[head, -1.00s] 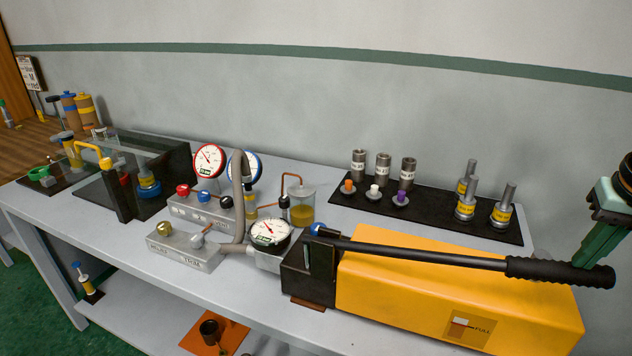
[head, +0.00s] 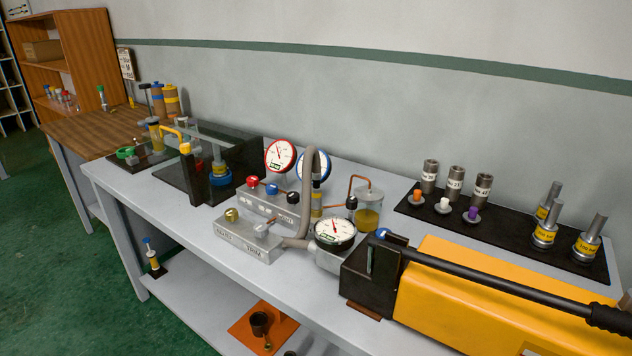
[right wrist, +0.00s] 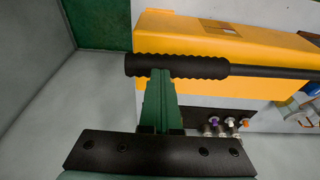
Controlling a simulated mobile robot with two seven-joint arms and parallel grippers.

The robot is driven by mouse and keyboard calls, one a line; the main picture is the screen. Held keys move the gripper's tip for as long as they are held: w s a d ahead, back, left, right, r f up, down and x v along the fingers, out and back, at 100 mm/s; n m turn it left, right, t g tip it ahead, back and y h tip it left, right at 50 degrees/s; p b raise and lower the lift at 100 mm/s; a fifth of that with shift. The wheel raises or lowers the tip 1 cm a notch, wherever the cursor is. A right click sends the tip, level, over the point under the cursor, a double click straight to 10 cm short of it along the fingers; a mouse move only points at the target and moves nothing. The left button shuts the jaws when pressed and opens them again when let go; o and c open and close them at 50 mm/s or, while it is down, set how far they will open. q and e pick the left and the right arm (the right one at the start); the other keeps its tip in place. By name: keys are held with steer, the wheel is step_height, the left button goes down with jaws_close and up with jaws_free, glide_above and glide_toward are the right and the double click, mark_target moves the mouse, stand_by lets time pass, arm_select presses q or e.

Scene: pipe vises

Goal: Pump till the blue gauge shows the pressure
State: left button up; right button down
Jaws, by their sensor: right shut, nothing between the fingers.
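The blue-rimmed gauge (head: 322,167) stands behind the grey hose, which hides part of its dial. Its needle is too small to read. The yellow hand pump (head: 450,292) lies at the table's front right. Its long black lever (head: 500,283) runs over the body and leaves the head view at the right. In the right wrist view, my right gripper (right wrist: 160,76) is shut and empty, its green fingertips at the lever's ribbed black grip (right wrist: 190,66). I cannot tell for sure whether they touch. My left gripper is not in view.
A red-rimmed gauge (head: 280,156) stands beside the blue one; a black-rimmed gauge (head: 335,232) sits by the pump head. Red, blue and black knobs and a silver valve block (head: 248,240) are near. A black tray (head: 500,232) holds fittings behind the pump.

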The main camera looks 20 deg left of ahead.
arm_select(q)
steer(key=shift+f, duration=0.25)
arm_select(e)
steer(key=shift+f, duration=0.35)
steer(key=shift+d+f+b, duration=0.15)
steer(key=shift+f+b, duration=0.7)
steer(key=shift+f, duration=0.1)
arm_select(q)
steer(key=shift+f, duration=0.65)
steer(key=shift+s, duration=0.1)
arm_select(e)
step_height(320, 180, up, 3)
steer(key=p, duration=0.2)
steer(key=shift+f+p, duration=0.2)
steer(key=shift+p, duration=0.1)
steer(key=r+p, duration=0.2)
steer(key=r, duration=0.1)
steer(key=r+p, duration=0.1)
steer(key=p, duration=0.1)
steer(key=shift+a+r, duration=0.25)
steer(key=shift+a, duration=0.15)
arm_select(q)
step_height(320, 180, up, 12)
steer(key=p, duration=0.5)
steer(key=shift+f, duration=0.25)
arm_select(e)
step_height(320, 180, up, 7)
steer(key=a, duration=0.2)
steer(key=shift+w, duration=0.35)
steer(key=shift+r, duration=0.1)
